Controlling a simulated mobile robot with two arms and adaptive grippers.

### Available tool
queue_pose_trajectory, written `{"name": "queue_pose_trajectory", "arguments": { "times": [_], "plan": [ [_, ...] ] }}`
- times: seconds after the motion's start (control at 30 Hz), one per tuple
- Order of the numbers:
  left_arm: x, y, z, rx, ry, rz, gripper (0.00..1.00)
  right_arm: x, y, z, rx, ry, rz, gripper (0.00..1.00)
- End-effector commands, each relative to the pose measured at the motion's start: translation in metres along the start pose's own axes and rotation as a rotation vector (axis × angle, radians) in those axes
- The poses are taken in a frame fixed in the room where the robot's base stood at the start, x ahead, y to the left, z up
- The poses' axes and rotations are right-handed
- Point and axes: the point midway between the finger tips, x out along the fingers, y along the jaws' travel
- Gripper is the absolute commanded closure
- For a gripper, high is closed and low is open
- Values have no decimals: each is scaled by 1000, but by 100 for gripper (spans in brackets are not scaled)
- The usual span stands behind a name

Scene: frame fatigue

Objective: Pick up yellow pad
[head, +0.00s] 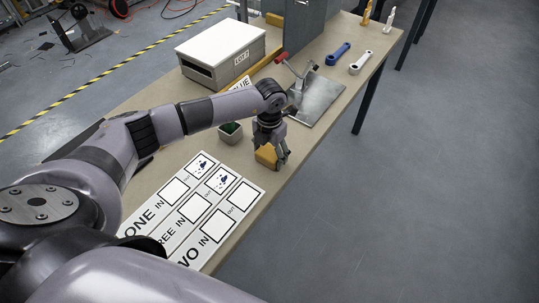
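The yellow pad (265,156) is a small yellow-orange block on the tan workbench, just beyond the top right corner of the white labelled sheet. My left gripper (274,152) points down at it from above. A dark finger shows against the pad's right side, and the gripper body overlaps its top edge. The other finger is mostly hidden, so I cannot tell whether the fingers are closed on the pad. The pad appears to be at bench level. My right gripper is not in view.
A small container with green contents (230,133) stands left of the gripper. The white sheet (190,213) lies in front. The bench edge is close on the right.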

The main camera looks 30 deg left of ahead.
Motion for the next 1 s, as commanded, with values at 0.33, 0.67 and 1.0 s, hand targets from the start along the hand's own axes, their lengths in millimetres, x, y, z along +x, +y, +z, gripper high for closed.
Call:
{"name": "queue_pose_trajectory", "arguments": {
  "times": [0.33,0.67,1.0],
  "plan": [
    [0,0,0,0,0,0,59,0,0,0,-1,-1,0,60],
    [-4,0,0,0,-1,0,59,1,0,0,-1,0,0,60],
    [-54,1,2,1,-7,1,59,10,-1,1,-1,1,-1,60]
  ]
}}
